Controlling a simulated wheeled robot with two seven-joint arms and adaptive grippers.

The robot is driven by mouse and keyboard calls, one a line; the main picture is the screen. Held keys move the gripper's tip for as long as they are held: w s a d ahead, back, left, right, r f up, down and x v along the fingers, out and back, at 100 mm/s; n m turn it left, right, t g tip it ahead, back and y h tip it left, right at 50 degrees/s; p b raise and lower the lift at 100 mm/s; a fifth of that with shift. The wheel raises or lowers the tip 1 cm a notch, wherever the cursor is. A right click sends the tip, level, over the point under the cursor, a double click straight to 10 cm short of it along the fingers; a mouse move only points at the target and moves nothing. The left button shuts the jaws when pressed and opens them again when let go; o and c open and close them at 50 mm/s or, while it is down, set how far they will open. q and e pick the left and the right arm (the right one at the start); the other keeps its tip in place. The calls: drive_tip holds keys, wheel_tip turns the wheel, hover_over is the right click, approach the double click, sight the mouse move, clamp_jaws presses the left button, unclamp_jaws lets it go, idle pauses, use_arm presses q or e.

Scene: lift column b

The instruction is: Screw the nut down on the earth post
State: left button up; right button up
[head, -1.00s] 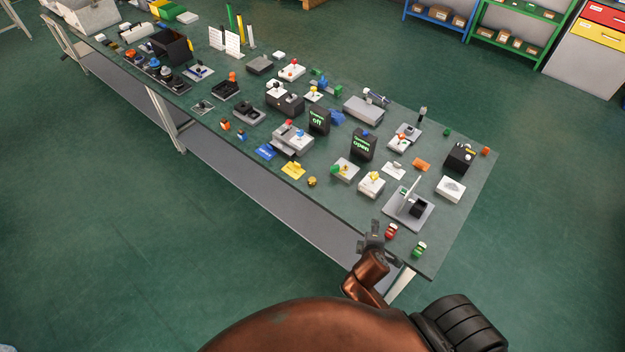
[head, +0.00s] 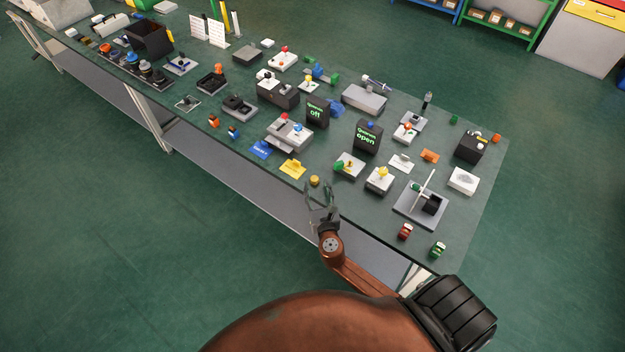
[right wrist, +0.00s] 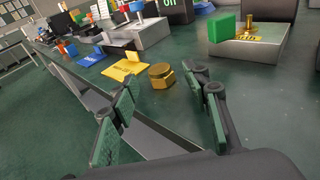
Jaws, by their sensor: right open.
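The brass nut (head: 314,181) stands on the table near its front edge. In the right wrist view the nut (right wrist: 161,76) is a gold hexagonal piece with a round top. The earth post (head: 349,165) seems to be the brass post on a grey block with a green piece and yellow label; in the right wrist view the post (right wrist: 250,25) rises bare at upper right. My right gripper (head: 319,191) is open and empty at the table's front edge, its fingers pointing toward the nut, short of it. My left gripper is not in view.
A yellow card (head: 293,169) and a blue card (head: 260,149) lie left of the nut. A white block with a yellow knob (head: 380,178) stands right of the post block. A black "open" display (head: 367,137) stands behind. Bare table surrounds the nut's right side.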

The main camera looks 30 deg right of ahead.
sight(315, 182)
drive_tip(key=x, duration=0.3)
drive_tip(key=shift+w+f+b, duration=0.1)
drive_tip(key=shift+w+b, duration=0.2)
drive_tip(key=shift+w, duration=0.05)
drive_tip(key=shift+w+d, duration=0.2)
drive_tip(key=shift+w, duration=0.2)
drive_tip(key=shift+w+d+f, duration=0.1)
drive_tip(key=c, duration=0.7)
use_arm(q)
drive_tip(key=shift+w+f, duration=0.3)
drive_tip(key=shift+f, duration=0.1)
use_arm(e)
drive_tip(key=c, duration=0.3)
